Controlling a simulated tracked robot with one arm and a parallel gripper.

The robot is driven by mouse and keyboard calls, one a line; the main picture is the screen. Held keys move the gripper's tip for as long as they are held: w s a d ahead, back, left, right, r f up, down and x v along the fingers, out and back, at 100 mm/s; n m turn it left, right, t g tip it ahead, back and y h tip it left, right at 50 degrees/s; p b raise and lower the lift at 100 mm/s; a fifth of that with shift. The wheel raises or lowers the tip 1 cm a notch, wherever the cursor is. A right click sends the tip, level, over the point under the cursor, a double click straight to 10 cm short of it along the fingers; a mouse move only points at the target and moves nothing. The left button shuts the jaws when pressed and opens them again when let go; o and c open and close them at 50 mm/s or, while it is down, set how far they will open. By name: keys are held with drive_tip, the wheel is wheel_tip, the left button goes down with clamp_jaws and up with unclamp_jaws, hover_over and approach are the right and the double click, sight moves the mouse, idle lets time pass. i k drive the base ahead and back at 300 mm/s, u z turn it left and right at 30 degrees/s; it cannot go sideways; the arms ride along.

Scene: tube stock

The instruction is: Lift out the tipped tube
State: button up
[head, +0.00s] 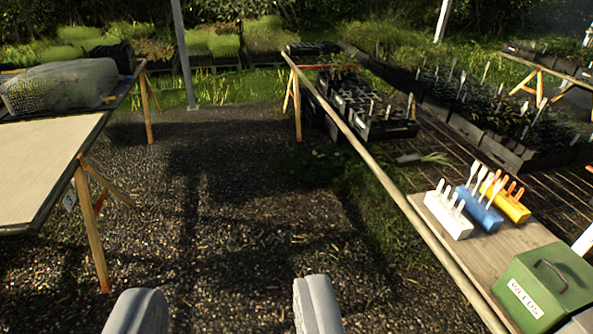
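A small grey tube (409,158) with a green plant trailing from its right end lies on its side on the dark slatted surface, right of the centre. It looks like the tipped tube, though it is small in the view. My gripper (229,308) shows as two pale grey fingers at the bottom edge. The fingers are wide apart with only gravel seen between them. My gripper is well short of the tube and to its left.
A bench (420,200) at right carries white (447,215), blue (479,212) and yellow (512,204) blocks holding upright labels, and a green lidded box (545,285). A trestle table (40,165) with a mesh cover (60,85) stands left. Gravel (230,200) between is clear.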

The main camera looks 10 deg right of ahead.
sight(413, 161)
drive_tip(key=z, duration=0.15)
drive_tip(key=i, duration=1.3)
drive_tip(key=z, duration=0.4)
drive_tip(key=i, duration=1.4)
drive_tip(key=z, duration=0.35)
drive_tip(key=i, duration=1.1)
drive_tip(key=z, duration=0.15)
